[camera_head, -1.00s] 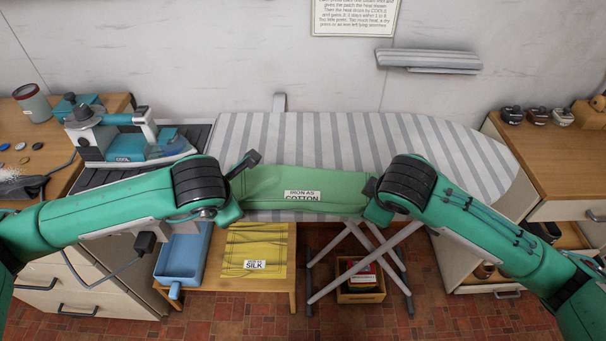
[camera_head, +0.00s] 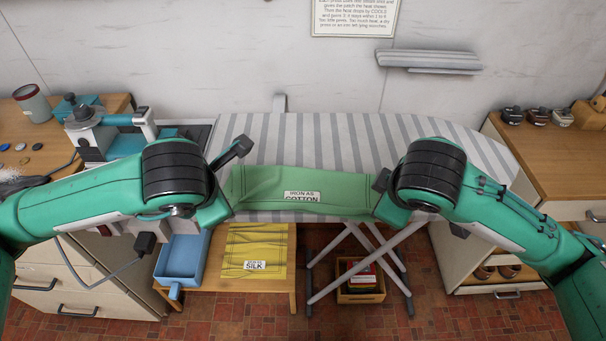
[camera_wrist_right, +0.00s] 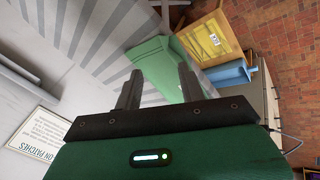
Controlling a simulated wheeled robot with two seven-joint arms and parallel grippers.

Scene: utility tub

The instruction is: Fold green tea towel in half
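The green tea towel (camera_head: 300,186) lies as a wide, short strip along the near edge of the striped ironing board (camera_head: 320,135), with slight wrinkles at its left part. A white label reading "IRON AS COTTON" (camera_head: 301,196) is near its front edge. My left gripper (camera_head: 236,165) is at the towel's left end; one dark finger shows and the arm hides the rest. My right gripper (camera_head: 382,184) is at the right end. In the right wrist view its fingers (camera_wrist_right: 161,88) are apart, with the towel (camera_wrist_right: 158,66) beyond them and nothing visibly held.
An iron (camera_head: 110,135) stands left of the board. Below are a yellow cloth labelled SILK (camera_head: 255,245) on a low wooden table, a blue bin (camera_head: 183,258) and a small crate (camera_head: 360,290). Wooden cabinets flank both sides. The board behind the towel is clear.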

